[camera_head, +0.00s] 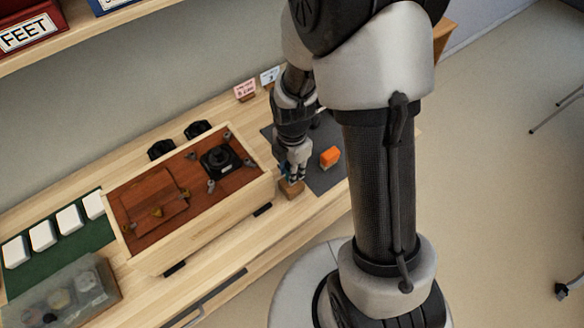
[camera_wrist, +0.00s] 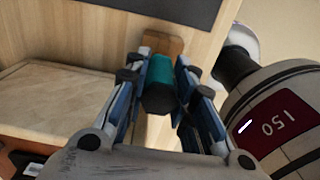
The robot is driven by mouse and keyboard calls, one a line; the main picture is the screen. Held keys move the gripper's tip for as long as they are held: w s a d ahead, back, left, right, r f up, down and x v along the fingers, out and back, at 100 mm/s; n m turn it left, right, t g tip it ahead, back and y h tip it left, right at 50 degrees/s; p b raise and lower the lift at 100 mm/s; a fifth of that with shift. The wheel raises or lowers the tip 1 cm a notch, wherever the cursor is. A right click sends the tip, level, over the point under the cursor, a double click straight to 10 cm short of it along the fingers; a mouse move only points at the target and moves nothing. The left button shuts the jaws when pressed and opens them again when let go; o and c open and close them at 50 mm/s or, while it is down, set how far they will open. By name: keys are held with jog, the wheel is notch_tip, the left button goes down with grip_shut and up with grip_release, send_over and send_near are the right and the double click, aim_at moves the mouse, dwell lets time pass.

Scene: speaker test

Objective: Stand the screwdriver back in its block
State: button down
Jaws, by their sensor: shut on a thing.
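The screwdriver's teal handle (camera_wrist: 160,78), with a dark end, sits between the blue-sided fingers of my gripper (camera_wrist: 163,65) in the wrist view. My gripper is shut on it. The wooden block (camera_wrist: 164,42) shows behind the handle, partly hidden by it. In the head view the small brown block (camera_head: 291,189) stands on the bench right by the fingertips of my gripper (camera_head: 293,176). The shaft is hidden, so I cannot tell whether its tip is in the block or above it.
A wooden speaker box (camera_head: 200,235) with a reddish panel lies just left of the gripper. A dark mat (camera_head: 325,178) with an orange item (camera_head: 330,157) is on the right. A green mat (camera_head: 75,246) with white blocks and a clear parts case (camera_head: 65,297) lie far left.

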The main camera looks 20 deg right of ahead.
jog(key=shift+f+b, duration=0.7)
jog(key=shift+f, duration=0.2)
dwell(0.6)
jog(key=c, duration=1.3)
grip_release()
jog(key=shift+r, duration=0.1)
notch_tip(320, 180, up, 12)
jog(key=shift+f, duration=0.1)
jog(key=s+r+m+t, duration=0.1)
jog(key=s+r+m, duration=0.4)
jog(key=m, duration=0.2)
jog(key=s+r+m+t, duration=0.2)
jog(key=s+r+m, duration=0.2)
jog(key=m, duration=0.3)
jog(key=s+r+m+t, duration=0.1)
jog(key=s+r+m, duration=0.4)
jog(key=s+m, duration=0.1)
jog(key=shift+r+m+t, duration=0.3)
jog(key=shift+m, duration=0.5)
